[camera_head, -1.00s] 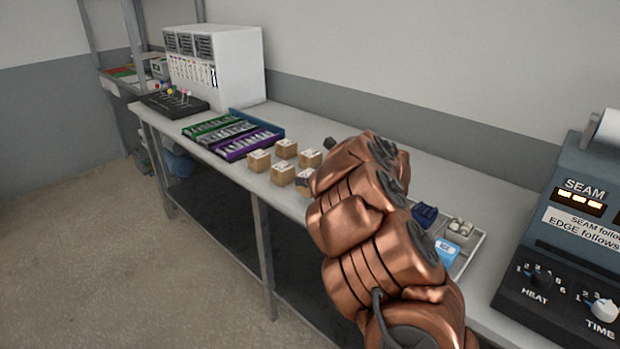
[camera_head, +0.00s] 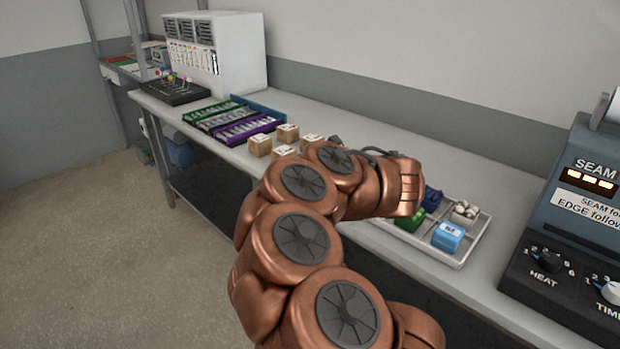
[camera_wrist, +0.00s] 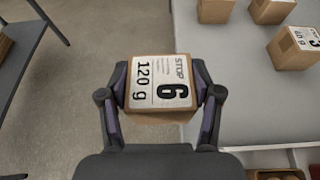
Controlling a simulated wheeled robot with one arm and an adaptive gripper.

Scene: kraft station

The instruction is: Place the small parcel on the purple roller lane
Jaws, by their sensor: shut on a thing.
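My gripper (camera_wrist: 161,88) is shut on a small cardboard parcel (camera_wrist: 160,78), with one finger on each side of it. The parcel's white label faces up and reads "STOP 6" and "120 g". It is seen from above beside the bench edge; whether it is clear of every surface I cannot tell. In the head view my copper arm hides the gripper and the held parcel. The purple roller lane (camera_head: 232,140) lies at the front of the lane set on the bench, left of the parcels. It is not in the wrist view.
Several other parcels (camera_head: 260,146) stand on the bench right of the lanes; some also show in the wrist view (camera_wrist: 294,48). Green (camera_head: 205,110) and grey lanes lie behind the purple one. A tray (camera_head: 482,240) with coloured boxes and the sealing machine (camera_head: 575,225) are at right.

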